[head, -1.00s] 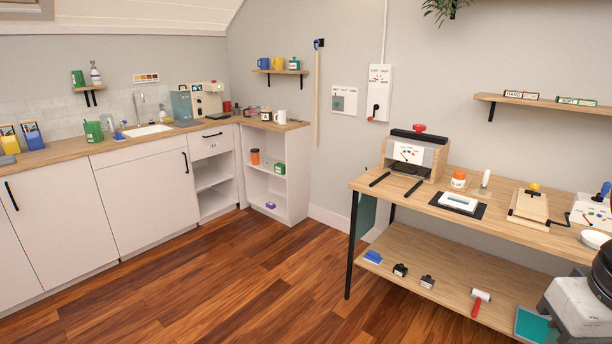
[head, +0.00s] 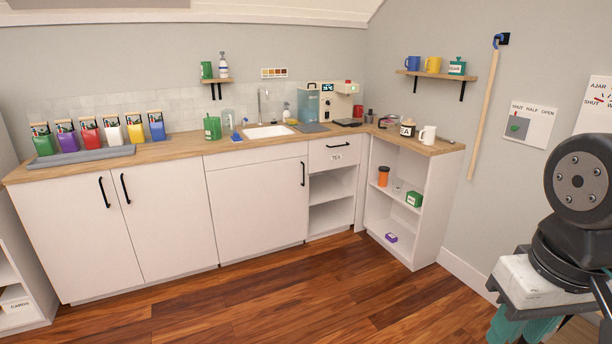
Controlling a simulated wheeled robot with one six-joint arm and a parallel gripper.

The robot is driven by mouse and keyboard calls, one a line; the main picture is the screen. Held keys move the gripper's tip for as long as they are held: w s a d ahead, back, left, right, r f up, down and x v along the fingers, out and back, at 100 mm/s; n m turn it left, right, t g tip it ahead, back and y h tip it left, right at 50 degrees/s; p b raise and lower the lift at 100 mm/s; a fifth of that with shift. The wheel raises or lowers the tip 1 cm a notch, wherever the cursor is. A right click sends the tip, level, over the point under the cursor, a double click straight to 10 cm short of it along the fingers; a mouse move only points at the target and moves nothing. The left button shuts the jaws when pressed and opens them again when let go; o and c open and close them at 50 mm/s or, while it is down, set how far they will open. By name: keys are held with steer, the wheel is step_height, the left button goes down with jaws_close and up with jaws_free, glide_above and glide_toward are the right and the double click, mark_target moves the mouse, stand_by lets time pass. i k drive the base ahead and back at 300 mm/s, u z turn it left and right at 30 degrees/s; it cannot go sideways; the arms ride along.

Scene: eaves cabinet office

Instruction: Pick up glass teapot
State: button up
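I cannot make out a glass teapot for certain. A small clear glass-like shape (head: 397,186) is faint on the upper shelf of the open corner cabinet (head: 431,208), between an orange jar (head: 383,176) and a green box (head: 414,199). My gripper is out of view; only part of my arm shows at the right edge.
A shelf (head: 437,75) with mugs hangs above. The wooden floor (head: 240,300) in front is clear.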

mark_target(391, 124)
steer(key=u, duration=0.2)
steer(key=i, duration=2.05)
steer(key=z, duration=0.35)
steer(key=i, duration=2.15)
steer(key=z, duration=0.8)
steer(key=i, duration=0.85)
steer(key=z, duration=0.15)
